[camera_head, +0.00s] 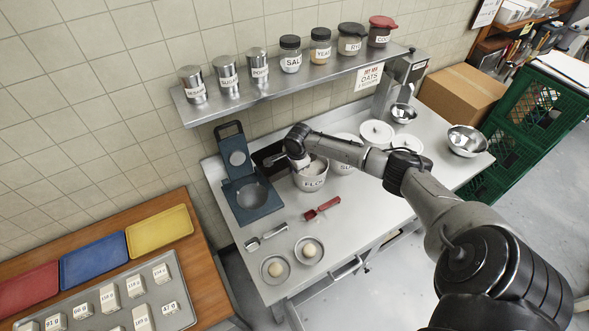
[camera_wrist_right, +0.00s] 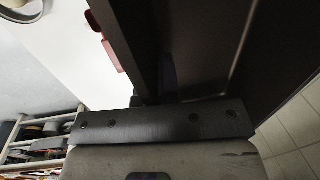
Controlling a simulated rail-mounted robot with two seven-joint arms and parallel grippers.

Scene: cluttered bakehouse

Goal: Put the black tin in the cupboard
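The black tin (camera_head: 266,157) is an open, dark loaf-type tin on the steel worktable, between the blue scale and the flour pot. My right gripper (camera_head: 297,158) is at its right end, partly hidden by my own wrist. In the right wrist view the dark tin (camera_wrist_right: 265,45) fills the upper right, with one wall running close to the gripper's palm. A dark finger (camera_wrist_right: 168,80) shows beside that wall. The other finger is hidden, so I cannot tell whether it grips. No cupboard is clearly visible. My left gripper is not in view.
The blue scale (camera_head: 251,201) stands left of the tin, and the flour pot (camera_head: 311,178) is just right. A shelf (camera_head: 292,83) with jars hangs above. Green crates (camera_head: 545,105) stand at right.

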